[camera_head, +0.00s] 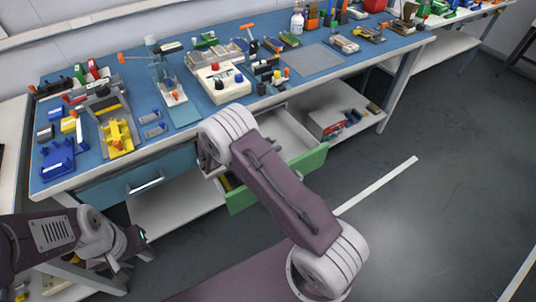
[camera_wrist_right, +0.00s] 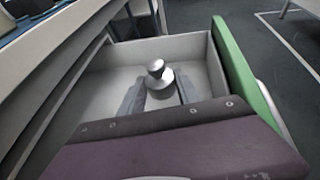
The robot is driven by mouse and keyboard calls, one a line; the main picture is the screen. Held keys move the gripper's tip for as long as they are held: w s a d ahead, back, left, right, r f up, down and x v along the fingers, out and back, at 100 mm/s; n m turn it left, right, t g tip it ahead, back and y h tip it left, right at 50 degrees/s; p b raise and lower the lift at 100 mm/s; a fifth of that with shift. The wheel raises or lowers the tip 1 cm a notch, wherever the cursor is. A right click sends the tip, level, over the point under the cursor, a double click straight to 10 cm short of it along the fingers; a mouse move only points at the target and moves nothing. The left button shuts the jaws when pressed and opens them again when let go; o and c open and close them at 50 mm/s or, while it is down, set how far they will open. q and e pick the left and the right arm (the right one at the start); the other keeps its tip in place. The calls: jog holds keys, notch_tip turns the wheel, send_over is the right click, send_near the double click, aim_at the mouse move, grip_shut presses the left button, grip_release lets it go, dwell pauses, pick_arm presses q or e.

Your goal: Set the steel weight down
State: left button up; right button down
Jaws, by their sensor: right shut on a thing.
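The steel weight (camera_wrist_right: 157,68) is a shiny knobbed cylinder in the right wrist view. My right gripper (camera_wrist_right: 160,88) is shut on it, one grey finger on each side. The weight is over the inside of an open drawer (camera_wrist_right: 95,95) with pale walls and a green front. I cannot tell whether it touches the drawer floor. In the head view my right arm hides the weight and the right fingers. My left gripper (camera_head: 130,262) is at the lower left, below the bench and away from the weight; its finger gap is unclear.
The green drawer front (camera_head: 305,162) stands out from the bench. The blue bench top (camera_head: 130,72) above is crowded with tools, fixtures and a white box with knobs (camera_head: 222,82). A lower shelf (camera_head: 180,207) runs underneath. The floor to the right is clear.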

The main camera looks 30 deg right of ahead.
jog(key=shift+w+a, duration=0.1)
jog(key=shift+w, duration=0.05)
notch_tip(320, 180, down, 4)
jog(key=shift+f+b, duration=0.1)
jog(key=shift+b, duration=0.6)
jog(key=shift+f+b, duration=0.4)
jog(key=shift+f, duration=0.15)
jog(key=c, duration=0.9)
grip_release()
jog(key=shift+s, duration=0.2)
jog(key=shift+o, duration=0.2)
